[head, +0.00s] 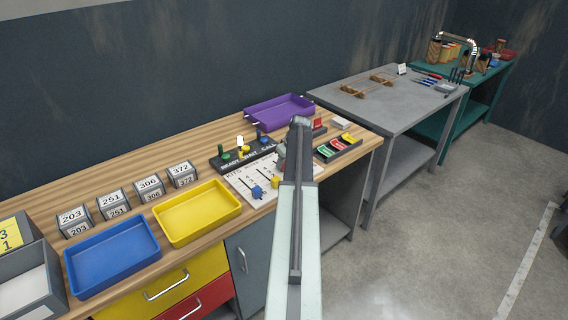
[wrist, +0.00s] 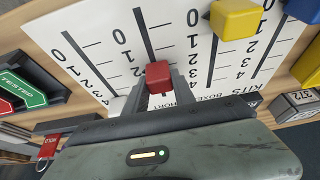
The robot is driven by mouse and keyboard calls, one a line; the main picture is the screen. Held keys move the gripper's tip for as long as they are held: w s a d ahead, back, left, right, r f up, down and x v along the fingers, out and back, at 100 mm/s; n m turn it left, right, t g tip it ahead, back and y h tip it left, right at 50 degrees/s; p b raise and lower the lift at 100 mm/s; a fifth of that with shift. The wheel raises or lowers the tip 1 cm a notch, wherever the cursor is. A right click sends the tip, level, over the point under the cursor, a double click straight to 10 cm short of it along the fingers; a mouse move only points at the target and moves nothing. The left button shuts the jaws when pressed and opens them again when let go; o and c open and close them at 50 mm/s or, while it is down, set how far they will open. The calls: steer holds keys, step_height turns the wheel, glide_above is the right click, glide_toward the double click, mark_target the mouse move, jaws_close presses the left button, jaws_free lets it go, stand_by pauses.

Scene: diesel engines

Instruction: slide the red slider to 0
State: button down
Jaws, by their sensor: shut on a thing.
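The red slider (wrist: 157,76) is a small red block on a white panel (wrist: 95,20) in the wrist view. My gripper (wrist: 158,86) is shut on it, with a finger on each side. Its dark slot runs up the picture from the block, past the marks toward the 0 end. The block sits well below the 0 marks, around the 2 to 3 marks; the exact mark is hard to read. In the head view the panel (head: 243,181) lies on the wooden bench, and my arm hides the red slider.
A yellow slider (wrist: 236,18) and a blue slider (wrist: 302,9) stand on the same panel, right of the red one. A green-and-red labelled tray (wrist: 30,85) lies left of it. The slot above the red block looks clear.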

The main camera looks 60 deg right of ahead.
stand_by(0.4)
steer(key=s, duration=0.2)
steer(key=s+a, duration=0.1)
steer(key=s, duration=0.1)
steer(key=s+a, duration=0.1)
steer(key=s, duration=0.1)
steer(key=shift+s, duration=0.1)
steer(key=c, duration=1)
jaws_free()
steer(key=shift+s, duration=0.1)
steer(key=shift+c, duration=0.2)
steer(key=shift+r+p, duration=0.55)
steer(key=shift+p, duration=0.05)
steer(key=p+v, duration=0.6)
steer(key=shift+s+r, duration=0.2)
steer(key=shift+r, duration=0.1)
